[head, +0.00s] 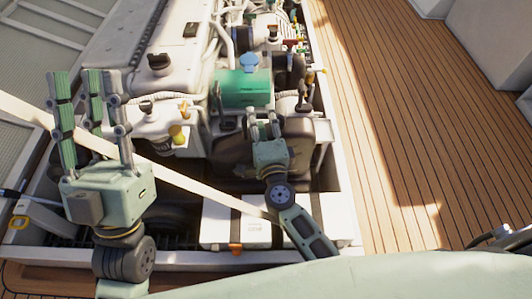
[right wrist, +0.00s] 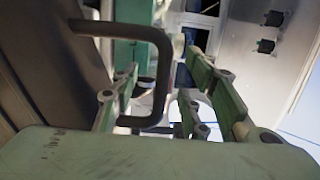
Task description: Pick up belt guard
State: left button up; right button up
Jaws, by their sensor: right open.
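The belt guard appears to be the dark cover (head: 305,140) at the near end of the engine; my right arm partly hides it. In the right wrist view its dark panel (right wrist: 35,80) fills the left side, with a black loop handle (right wrist: 162,60) standing out from it. My right gripper (head: 264,122) is open at the guard. In the right wrist view, the handle's bar shows between the open fingers (right wrist: 165,95); I cannot tell whether they touch it. My left gripper (head: 92,100) is open and empty at the left, fingers pointing up, apart from the guard.
A green tank (head: 242,90) with a blue cap stands just beyond my right gripper. A pale strap or bar (head: 185,180) crosses diagonally over the hatch. A white box (head: 235,225) with dark straps lies in front. Wooden deck (head: 410,130) on the right is clear.

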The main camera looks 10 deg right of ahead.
jog(key=shift+w, duration=0.1)
grip_shut()
dwell(0.4)
jog(key=shift+f, duration=0.15)
dwell(0.4)
